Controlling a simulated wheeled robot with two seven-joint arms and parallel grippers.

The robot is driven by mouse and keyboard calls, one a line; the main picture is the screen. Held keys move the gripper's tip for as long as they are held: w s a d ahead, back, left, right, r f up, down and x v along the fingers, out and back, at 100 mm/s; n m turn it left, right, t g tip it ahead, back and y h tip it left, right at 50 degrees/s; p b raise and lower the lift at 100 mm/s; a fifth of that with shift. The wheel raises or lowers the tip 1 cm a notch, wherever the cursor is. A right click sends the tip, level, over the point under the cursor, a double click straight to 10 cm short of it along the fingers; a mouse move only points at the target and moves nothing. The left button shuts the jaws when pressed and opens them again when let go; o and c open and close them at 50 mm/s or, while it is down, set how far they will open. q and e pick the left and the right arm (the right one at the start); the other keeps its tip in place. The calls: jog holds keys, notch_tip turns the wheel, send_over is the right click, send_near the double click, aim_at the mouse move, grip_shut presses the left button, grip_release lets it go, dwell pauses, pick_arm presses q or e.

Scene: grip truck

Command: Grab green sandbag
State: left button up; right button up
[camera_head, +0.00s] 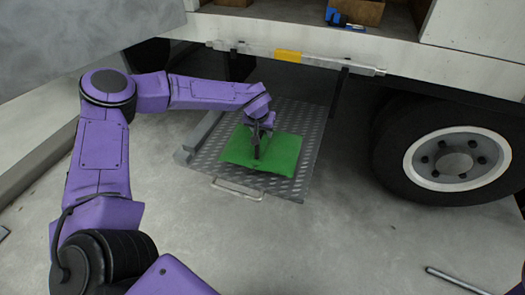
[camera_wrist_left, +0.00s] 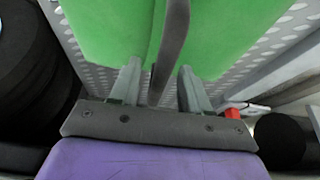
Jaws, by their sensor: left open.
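The green sandbag (camera_head: 279,152) lies flat on a grey metal tread plate below the truck's side. In the left wrist view the sandbag (camera_wrist_left: 105,30) fills the top, with a dark strap (camera_wrist_left: 172,45) running up between my fingers. My left gripper (camera_head: 257,150) is over the sandbag in the head view and hides part of it. In the left wrist view its two fingers (camera_wrist_left: 158,85) are open, one on each side of the strap. Whether they touch the bag cannot be told. My right gripper is not in view.
The tread plate (camera_head: 309,130) has a handle (camera_head: 237,189) at its front edge. A truck wheel (camera_head: 455,158) stands to the right. The truck's lower rail (camera_head: 325,63) runs above the plate. A metal bar (camera_head: 457,281) lies at the lower right. The floor in front is clear.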

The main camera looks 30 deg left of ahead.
pick_arm(q)
jog(key=shift+f, duration=0.15)
jog(key=shift+w+f+p, duration=0.1)
jog(key=shift+f+p, duration=0.15)
jog(key=shift+p, duration=0.25)
dwell(0.5)
grip_shut()
dwell(1.3)
jog(key=shift+w+r, duration=0.15)
